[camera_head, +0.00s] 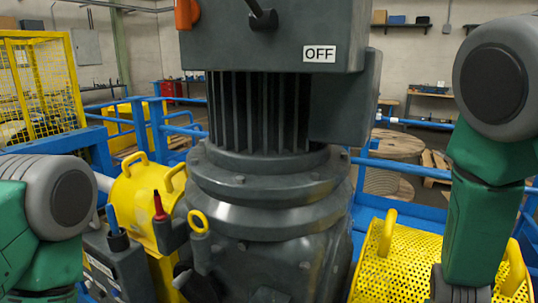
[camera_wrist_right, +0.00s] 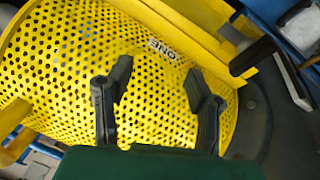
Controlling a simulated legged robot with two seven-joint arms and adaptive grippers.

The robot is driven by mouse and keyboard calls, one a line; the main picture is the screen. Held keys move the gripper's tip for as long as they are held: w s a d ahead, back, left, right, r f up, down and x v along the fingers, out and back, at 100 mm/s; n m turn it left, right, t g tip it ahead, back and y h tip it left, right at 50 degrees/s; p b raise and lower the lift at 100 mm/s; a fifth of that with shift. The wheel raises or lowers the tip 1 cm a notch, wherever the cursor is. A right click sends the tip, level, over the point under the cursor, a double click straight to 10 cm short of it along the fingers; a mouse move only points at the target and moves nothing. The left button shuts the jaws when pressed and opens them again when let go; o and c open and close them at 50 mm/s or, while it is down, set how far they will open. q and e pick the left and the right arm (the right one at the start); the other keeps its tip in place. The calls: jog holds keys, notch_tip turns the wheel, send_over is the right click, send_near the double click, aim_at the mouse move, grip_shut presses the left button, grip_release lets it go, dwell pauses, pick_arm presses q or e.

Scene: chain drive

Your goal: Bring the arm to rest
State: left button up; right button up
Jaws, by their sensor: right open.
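My right arm (camera_head: 487,190) hangs down at the right of the head view, in front of a yellow perforated guard. Its gripper is below the frame there. In the right wrist view my right gripper (camera_wrist_right: 158,95) is open, with its two dark fingers apart and nothing between them. The yellow perforated guard (camera_wrist_right: 60,75) lies behind the fingers; whether they touch it I cannot tell. My left arm (camera_head: 45,215) shows at the lower left of the head view, and its gripper is out of view.
A large grey motor housing (camera_head: 258,190) with an OFF label (camera_head: 319,54) fills the middle. The yellow guard (camera_head: 408,262) with handles stands at its right, and a yellow cover (camera_head: 140,205) at its left. Blue rails (camera_head: 150,118) run behind. Spools and shelves are farther back.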

jog(key=s+a+f+n+g+y+b, duration=0.1)
jog(key=s+a+f+b, duration=0.3)
jog(key=s+f, duration=0.7)
jog(key=s+a+f+n+y+b, duration=0.2)
jog(key=s+f+b, duration=0.3)
jog(key=s+f, duration=0.6)
jog(key=shift+a+f+g+b, duration=0.4)
jog(key=shift+a, duration=0.45)
jog(key=shift+s, duration=0.1)
